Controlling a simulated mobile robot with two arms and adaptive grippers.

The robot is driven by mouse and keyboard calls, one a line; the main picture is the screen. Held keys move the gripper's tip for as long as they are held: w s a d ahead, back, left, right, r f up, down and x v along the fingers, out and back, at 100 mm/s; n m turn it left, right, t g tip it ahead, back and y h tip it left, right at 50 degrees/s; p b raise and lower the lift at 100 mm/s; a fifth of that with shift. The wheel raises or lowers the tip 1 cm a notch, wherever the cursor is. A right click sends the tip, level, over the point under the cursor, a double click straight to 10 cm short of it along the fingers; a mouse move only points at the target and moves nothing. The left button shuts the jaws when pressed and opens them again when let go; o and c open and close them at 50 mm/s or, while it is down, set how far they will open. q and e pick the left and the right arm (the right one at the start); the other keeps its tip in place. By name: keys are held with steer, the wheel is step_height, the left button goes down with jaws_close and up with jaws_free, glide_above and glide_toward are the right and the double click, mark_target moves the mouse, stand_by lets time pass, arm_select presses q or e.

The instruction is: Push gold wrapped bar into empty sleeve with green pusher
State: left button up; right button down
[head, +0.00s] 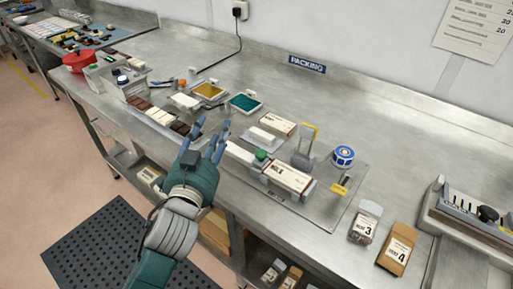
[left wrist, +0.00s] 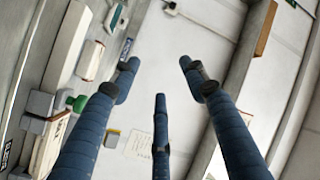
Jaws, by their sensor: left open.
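My left gripper (head: 211,134) is open and empty, its blue fingers spread above the bench's front edge, left of the sleeve fixture. In the left wrist view its fingers (left wrist: 160,78) hold nothing. The green pusher (head: 261,155) shows as a green knob at the left end of the printed sleeve; the knob also shows in the left wrist view (left wrist: 77,103), left of the fingers. The white printed sleeve (head: 288,178) lies in a grey fixture; its inside is hidden. A pale bar (head: 239,153) lies left of the knob; no gold wrapping is clear on it. My right gripper is out of view.
Behind the fixture are another printed box (head: 277,124), a grey upright bracket (head: 303,149) and a blue tape roll (head: 343,156). Gold (head: 208,90) and teal (head: 244,103) trays stand further back. Two open cartons (head: 397,250) stand right. The bench's back right is clear.

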arm_select(q)
steer(key=d+r+m+t+h, duration=0.2)
steer(key=d+r+m+h, duration=0.95)
steer(key=r, duration=0.45)
steer(key=s+d+r+m+g+h, duration=0.2)
steer(key=s+d+m+g+h, duration=0.2)
steer(key=d+m+g, duration=0.3)
steer(key=s+d+r+m+g+h, duration=0.2)
steer(key=s+d+m+g+h, duration=0.3)
steer(key=m, duration=0.5)
steer(key=m+g+y, duration=0.5)
steer(key=m+y, duration=0.6)
steer(key=y, duration=0.8)
glide_toward(260, 152)
steer(key=shift+g, duration=0.3)
steer(key=p+x, duration=0.2)
steer(key=x, duration=0.5)
steer(key=shift+w+p, duration=0.2)
steer(key=shift+p, duration=0.2)
steer(key=shift+w+d+f, duration=0.2)
steer(key=shift+f, duration=0.5)
